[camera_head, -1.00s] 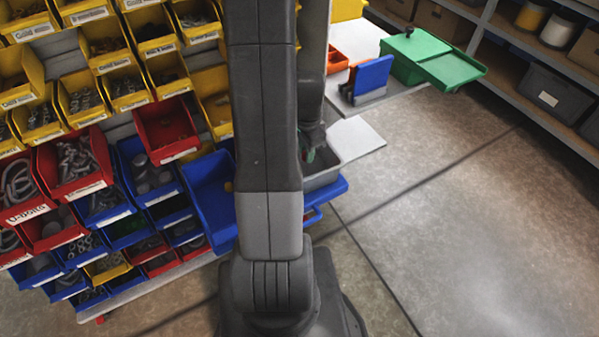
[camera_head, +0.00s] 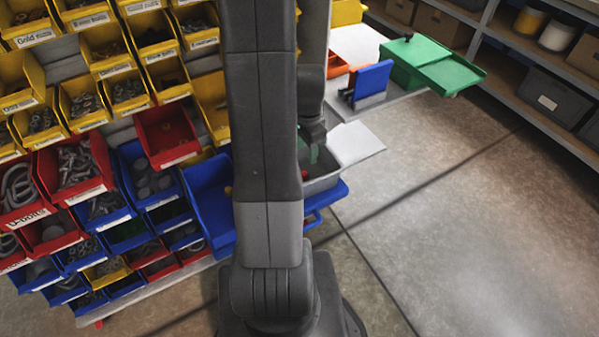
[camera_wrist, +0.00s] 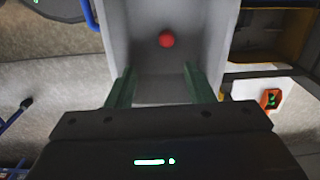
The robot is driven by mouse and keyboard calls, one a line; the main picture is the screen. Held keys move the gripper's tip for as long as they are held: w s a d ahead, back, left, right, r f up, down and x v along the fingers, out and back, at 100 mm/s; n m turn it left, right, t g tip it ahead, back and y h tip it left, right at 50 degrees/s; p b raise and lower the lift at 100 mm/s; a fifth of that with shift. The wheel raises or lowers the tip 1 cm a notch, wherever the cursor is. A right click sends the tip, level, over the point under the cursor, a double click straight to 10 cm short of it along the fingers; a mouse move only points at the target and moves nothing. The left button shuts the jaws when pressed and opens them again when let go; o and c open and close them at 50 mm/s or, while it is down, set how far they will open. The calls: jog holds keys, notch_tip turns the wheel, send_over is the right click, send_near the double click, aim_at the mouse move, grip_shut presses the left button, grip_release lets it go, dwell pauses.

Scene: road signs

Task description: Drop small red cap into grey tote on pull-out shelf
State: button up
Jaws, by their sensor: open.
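The small red cap (camera_wrist: 166,40) lies on the floor of the grey tote (camera_wrist: 205,20) in the wrist view, apart from both fingers. My gripper (camera_wrist: 155,84) is open and empty, with its two green fingers spread at the near end of the tote. In the head view the grey tote (camera_head: 328,181) sits at the right side of the blue shelf (camera_head: 338,198). There my arm hides part of the tote, and my gripper (camera_head: 313,155) shows only partly above it.
A large blue bin (camera_head: 207,198) stands left of my arm. A rack of yellow, red and blue bins fills the left. A white board (camera_head: 358,144), a blue upright block (camera_head: 373,79) and a green box (camera_head: 430,62) are behind the tote. Open floor lies to the right.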

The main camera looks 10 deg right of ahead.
notch_tip(320, 180, up, 11)
jog(key=p, duration=0.1)
jog(key=shift+f, duration=0.15)
notch_tip(320, 180, down, 14)
jog(key=shift+r+b, duration=0.1)
jog(key=shift+b, duration=0.7)
jog(key=shift+r+p, duration=1.35)
jog(key=shift+r, duration=0.35)
